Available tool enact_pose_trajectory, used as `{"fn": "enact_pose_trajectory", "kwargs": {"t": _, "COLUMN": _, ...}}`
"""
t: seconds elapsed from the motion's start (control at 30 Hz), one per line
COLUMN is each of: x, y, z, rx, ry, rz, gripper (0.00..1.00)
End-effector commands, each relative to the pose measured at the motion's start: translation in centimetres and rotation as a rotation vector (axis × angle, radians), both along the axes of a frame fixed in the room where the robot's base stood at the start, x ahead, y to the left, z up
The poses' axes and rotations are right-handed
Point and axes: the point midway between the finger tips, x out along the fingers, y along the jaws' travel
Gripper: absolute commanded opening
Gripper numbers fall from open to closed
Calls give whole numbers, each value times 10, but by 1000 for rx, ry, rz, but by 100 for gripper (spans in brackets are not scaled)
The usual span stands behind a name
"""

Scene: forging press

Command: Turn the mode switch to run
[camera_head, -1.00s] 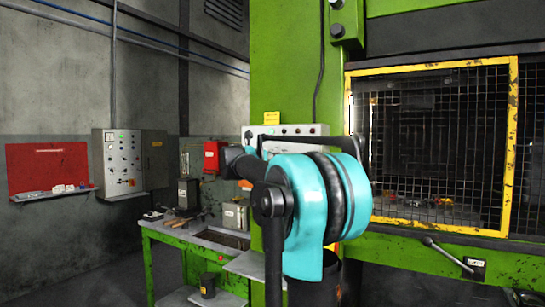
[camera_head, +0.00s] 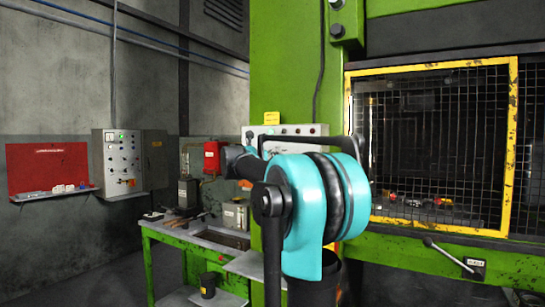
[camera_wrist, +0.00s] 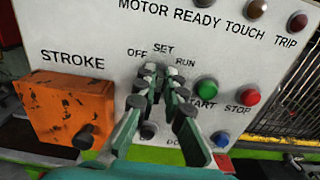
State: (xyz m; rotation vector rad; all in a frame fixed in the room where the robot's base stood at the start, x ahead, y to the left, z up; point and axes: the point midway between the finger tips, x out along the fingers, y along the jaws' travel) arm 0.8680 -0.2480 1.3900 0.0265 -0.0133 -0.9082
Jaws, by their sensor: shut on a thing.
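The mode switch (camera_wrist: 159,70) is on the pale control panel (camera_wrist: 90,28), below the printed words OFF, SET and RUN. In the wrist view, my gripper (camera_wrist: 158,82) has its two green fingers with dark tips closed around the switch knob. The fingers cover most of the knob, so I cannot tell which word it points to. In the head view, the panel (camera_head: 310,130) shows behind my arm, which hides the gripper and the switch.
The orange STROKE box (camera_wrist: 68,105) is left of the switch. A green START button (camera_wrist: 206,89) and a red STOP button (camera_wrist: 249,97) are to its right. A yellow-framed mesh guard (camera_head: 440,140) stands right of my arm. A green workbench (camera_head: 165,236) is at the left.

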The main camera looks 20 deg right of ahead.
Motion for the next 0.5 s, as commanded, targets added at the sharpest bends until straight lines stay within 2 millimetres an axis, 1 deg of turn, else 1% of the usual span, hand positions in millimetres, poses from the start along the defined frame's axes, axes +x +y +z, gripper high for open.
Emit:
{"fn": "enact_pose_trajectory", "kwargs": {"t": 0.27, "x": -2, "y": -2, "z": 0, "rx": 95, "ry": -121, "rz": 0, "gripper": 0}}
{"fn": "enact_pose_trajectory", "kwargs": {"t": 0.5, "x": -4, "y": -4, "z": -1, "rx": 221, "ry": -284, "rz": -1, "gripper": 0}}
